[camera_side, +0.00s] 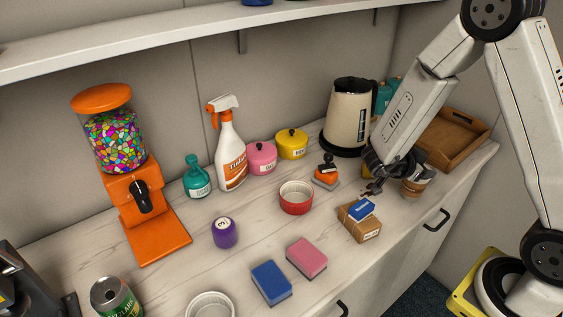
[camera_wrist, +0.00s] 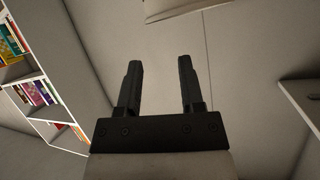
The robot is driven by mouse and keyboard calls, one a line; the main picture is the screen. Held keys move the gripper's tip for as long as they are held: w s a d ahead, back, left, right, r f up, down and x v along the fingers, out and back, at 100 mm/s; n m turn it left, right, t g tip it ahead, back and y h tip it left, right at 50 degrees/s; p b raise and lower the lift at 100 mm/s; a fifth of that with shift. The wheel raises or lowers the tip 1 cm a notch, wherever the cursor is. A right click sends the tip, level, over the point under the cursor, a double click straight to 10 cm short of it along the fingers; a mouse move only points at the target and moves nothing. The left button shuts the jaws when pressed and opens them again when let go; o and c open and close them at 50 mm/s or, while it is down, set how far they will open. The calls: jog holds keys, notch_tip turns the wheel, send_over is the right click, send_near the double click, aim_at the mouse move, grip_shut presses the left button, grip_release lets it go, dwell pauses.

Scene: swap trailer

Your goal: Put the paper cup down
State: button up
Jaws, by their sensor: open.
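A brown and white cup with a dark top (camera_side: 414,186), which looks like the paper cup, stands on the counter near its right end in the side view. My gripper (camera_side: 373,189) is just left of it, above the counter behind the small cardboard box. In the wrist view my gripper (camera_wrist: 160,70) has its two fingers apart with nothing between them. The cup does not show in the wrist view. My wrist partly overlaps the cup's surroundings, and I cannot tell the exact gap between them.
A cardboard box (camera_side: 360,228) with a blue box (camera_side: 361,209) on top sits in front of my gripper. An orange stamp (camera_side: 326,176), a red bowl (camera_side: 296,198) and a kettle (camera_side: 347,115) stand to the left. A wooden tray (camera_side: 462,150) lies behind. The counter's front right is clear.

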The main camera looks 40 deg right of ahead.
jog(key=shift+r, duration=1.95)
jog(key=w+a+n+t+y, duration=0.8)
jog(key=w+a+n+t, duration=0.3)
jog(key=n, duration=0.1)
jog(key=s+a+f+n+g+y, duration=0.2)
jog(key=s+a+n+g+y, duration=0.2)
jog(key=s+a+n, duration=0.3)
jog(key=shift+s+f+n+g+y, duration=0.25)
jog(key=shift+s+n+g, duration=0.45)
jog(key=shift+s+n, duration=1.4)
